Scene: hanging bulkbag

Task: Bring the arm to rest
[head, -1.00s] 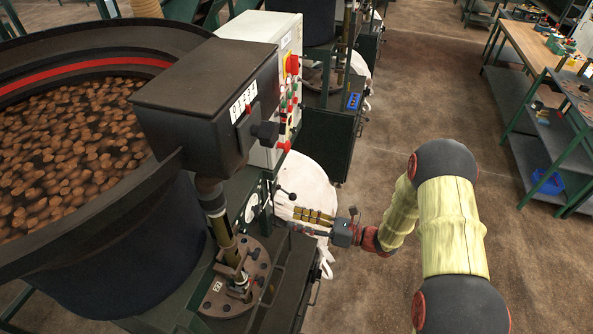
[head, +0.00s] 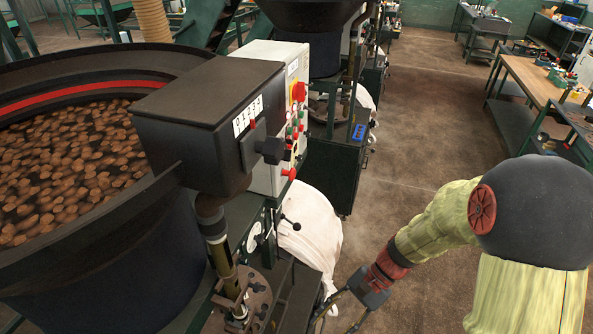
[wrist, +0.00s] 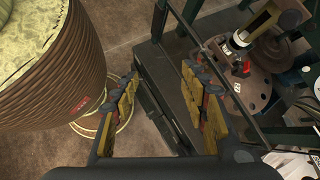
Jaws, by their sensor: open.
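My arm, covered in yellow-green sleeves with dark joints, reaches down from the right in the head view. My gripper (wrist: 157,100) is open in the wrist view, with two yellow-padded fingers spread apart and nothing between them.
A large dark bowl (head: 105,245) of brown pieces stands left. A black box (head: 205,120) and a white control panel (head: 275,130) stand beside it. A dark platform (wrist: 165,85) lies below the gripper. A workbench (head: 530,80) stands far right; the brown aisle floor is clear.

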